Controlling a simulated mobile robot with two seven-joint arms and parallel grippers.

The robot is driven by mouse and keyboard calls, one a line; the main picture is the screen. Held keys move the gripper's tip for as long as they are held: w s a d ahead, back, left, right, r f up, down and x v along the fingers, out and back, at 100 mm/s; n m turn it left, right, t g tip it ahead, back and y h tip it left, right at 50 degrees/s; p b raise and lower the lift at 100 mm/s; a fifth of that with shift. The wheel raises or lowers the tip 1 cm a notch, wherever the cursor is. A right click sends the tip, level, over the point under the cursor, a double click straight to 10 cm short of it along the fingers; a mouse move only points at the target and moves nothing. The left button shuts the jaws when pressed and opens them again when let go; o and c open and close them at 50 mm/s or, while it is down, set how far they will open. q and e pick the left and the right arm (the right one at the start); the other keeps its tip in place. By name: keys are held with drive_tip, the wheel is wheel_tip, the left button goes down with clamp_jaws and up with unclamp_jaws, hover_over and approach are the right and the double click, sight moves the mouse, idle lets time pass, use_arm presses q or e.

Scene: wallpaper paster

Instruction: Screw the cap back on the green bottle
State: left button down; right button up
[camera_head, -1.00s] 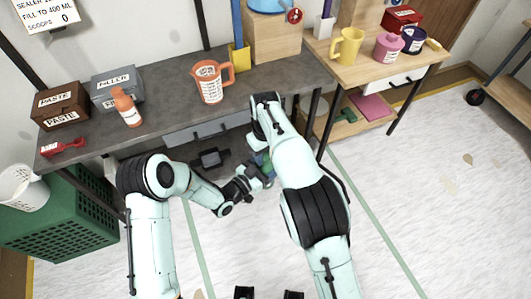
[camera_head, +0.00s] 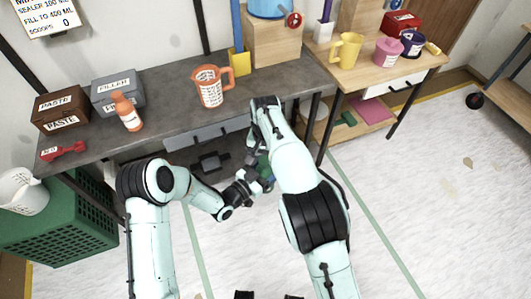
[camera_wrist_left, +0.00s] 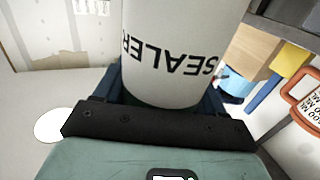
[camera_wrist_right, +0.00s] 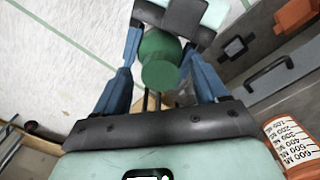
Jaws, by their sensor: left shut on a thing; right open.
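My left gripper (camera_head: 260,182) is shut on the green bottle, low in front of the workbench. In the left wrist view the bottle's white label (camera_wrist_left: 175,45) fills the space between the fingers, its word SEALER upside down. In the right wrist view a round green end (camera_wrist_right: 160,68) stands between the two blue fingers of my right gripper (camera_wrist_right: 162,50). These fingers are open, with a gap on each side of it. I cannot tell whether this end is the cap or the bottle's own top. The head view shows only a bit of green (camera_head: 264,166) beside my right arm.
The grey workbench (camera_head: 170,100) is close behind my grippers. It holds an orange jug (camera_head: 209,88), an orange bottle (camera_head: 127,112) and paste and filler boxes. A wooden table (camera_head: 375,70) with mugs stands at the right. The floor in front is clear.

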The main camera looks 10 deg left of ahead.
wheel_tip(320, 180, up, 12)
idle(0.4)
drive_tip(key=shift+f, duration=0.1)
idle(0.4)
drive_tip(key=w+d+f+y, duration=0.1)
drive_tip(key=w+d+f, duration=0.1)
drive_tip(key=d+f, duration=0.55)
drive_tip(key=w+d+f+y, duration=0.1)
drive_tip(key=d+f, duration=0.4)
drive_tip(key=f, duration=0.6)
drive_tip(key=s+a+f+n+g, duration=0.2)
drive_tip(key=s+f+n+g, duration=0.1)
drive_tip(key=s+f, duration=0.55)
drive_tip(key=s+d+f+m, duration=0.2)
drive_tip(key=s+d+f, duration=0.3)
drive_tip(key=s+f, duration=0.6)
drive_tip(key=s+d+f+m+t, duration=0.1)
drive_tip(key=s+f, duration=0.1)
drive_tip(key=s, duration=0.6)
drive_tip(key=s+f+m+t+y, duration=0.1)
drive_tip(key=s+f+m, duration=0.1)
drive_tip(key=s, duration=0.6)
drive_tip(key=shift+s+d+f+y, duration=0.15)
drive_tip(key=shift+s+d+y, duration=0.15)
drive_tip(key=shift+d, duration=0.1)
